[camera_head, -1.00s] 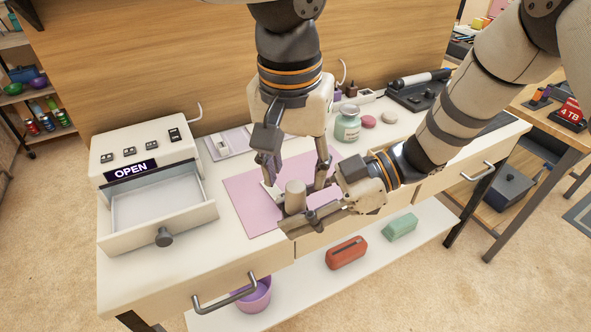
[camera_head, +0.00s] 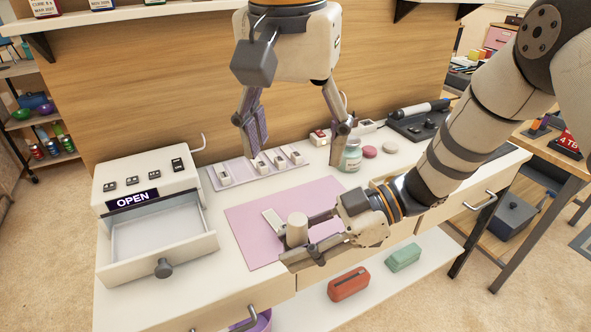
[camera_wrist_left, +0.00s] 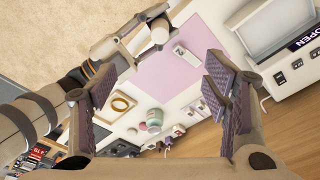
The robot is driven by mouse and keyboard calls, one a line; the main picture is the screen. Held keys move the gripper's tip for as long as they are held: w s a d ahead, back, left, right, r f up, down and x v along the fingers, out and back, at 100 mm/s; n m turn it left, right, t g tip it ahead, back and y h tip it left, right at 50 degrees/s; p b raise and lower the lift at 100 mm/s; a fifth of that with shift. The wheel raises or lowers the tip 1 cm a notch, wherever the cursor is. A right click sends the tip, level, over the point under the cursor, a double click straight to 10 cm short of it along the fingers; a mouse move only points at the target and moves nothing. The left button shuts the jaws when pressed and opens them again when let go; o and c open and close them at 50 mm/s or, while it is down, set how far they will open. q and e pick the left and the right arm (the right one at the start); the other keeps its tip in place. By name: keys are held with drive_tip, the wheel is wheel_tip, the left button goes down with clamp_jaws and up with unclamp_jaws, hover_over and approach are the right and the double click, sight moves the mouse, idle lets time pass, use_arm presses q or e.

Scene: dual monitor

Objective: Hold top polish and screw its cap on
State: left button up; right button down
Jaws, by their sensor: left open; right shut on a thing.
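My right gripper (camera_head: 318,243) is shut on the top polish, low over the front of the pink mat. A pale beige cylinder, seemingly the polish cap (camera_head: 297,228), stands upright between its fingers; it also shows in the left wrist view (camera_wrist_left: 159,33). The part below the cylinder is hidden by the fingers, so I cannot see the bottle's body or the joint. My left gripper (camera_head: 293,143) is open and empty, well above and behind the cylinder. Its two spread fingers also show in the left wrist view (camera_wrist_left: 160,88).
A small white piece (camera_head: 272,220) lies on the pink mat (camera_head: 252,238) beside the cylinder. Behind are a tray (camera_head: 238,178) with several white pieces and a greenish jar (camera_head: 350,157). On the left, a white device (camera_head: 148,180) marked OPEN has its drawer (camera_head: 158,240) pulled out.

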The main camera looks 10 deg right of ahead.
use_arm(q)
drive_tip(key=shift+s+r, duration=0.1)
drive_tip(key=shift+r, duration=0.6)
drive_tip(key=s+a+f+g+h, duration=0.1)
drive_tip(key=s+a+f, duration=0.15)
drive_tip(key=f, duration=0.75)
drive_tip(key=s+a+f+g+h, duration=0.15)
drive_tip(key=a+f, duration=0.25)
drive_tip(key=f, duration=0.6)
drive_tip(key=s+a+f+g, duration=0.1)
drive_tip(key=s+a+f, duration=0.15)
drive_tip(key=f, duration=0.75)
use_arm(e)
drive_tip(key=shift+w, duration=0.1)
use_arm(q)
drive_tip(key=s+a+f+n+y, duration=0.1)
drive_tip(key=s+a+f+n, duration=0.1)
drive_tip(key=s+a+f, duration=0.5)
drive_tip(key=s+a+f+n+y, duration=0.2)
drive_tip(key=s+a+f+n, duration=0.1)
drive_tip(key=s+a+f, duration=0.4)
drive_tip(key=s+a+t, duration=0.1)
drive_tip(key=s+a, duration=0.2)
drive_tip(key=s, duration=0.3)
drive_tip(key=shift+s+a, duration=0.25)
